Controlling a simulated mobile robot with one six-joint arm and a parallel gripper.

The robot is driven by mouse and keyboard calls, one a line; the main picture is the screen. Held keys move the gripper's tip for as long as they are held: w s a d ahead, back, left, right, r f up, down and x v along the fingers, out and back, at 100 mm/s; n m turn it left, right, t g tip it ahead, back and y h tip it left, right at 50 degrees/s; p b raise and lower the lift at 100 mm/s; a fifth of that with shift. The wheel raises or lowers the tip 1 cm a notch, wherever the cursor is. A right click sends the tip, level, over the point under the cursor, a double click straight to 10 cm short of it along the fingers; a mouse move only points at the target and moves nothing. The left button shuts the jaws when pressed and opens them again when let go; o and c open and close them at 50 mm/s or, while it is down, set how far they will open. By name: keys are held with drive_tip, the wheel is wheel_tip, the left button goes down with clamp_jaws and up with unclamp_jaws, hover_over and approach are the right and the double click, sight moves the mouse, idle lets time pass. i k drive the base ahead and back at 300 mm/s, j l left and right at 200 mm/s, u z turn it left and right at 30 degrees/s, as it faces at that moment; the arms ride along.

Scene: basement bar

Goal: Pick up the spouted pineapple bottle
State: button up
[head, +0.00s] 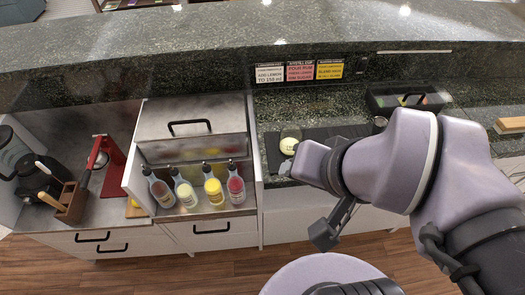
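Several spouted bottles stand upright in a row in the open-fronted metal bay of the counter. The bright yellow bottle (214,189), third from the left, looks like the pineapple one, though I cannot read its label. A paler yellow bottle (187,192) stands to its left and a red bottle (236,186) to its right. A reddish-brown bottle (161,192) is at the left end. My gripper (326,236) hangs to the right of the row, in front of the white cabinets, apart from the bottles. Its fingers are not clearly seen.
A metal lid with a black handle (190,128) is behind the bottles. A red press (105,162) and a wooden utensil holder (72,204) stand left. A dark mat (273,152) and a black caddy (385,99) lie right. A raised stone ledge (160,50) runs behind.

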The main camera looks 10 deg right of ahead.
sight(212, 187)
drive_tip(key=j, duration=2.1)
drive_tip(key=z, duration=0.05)
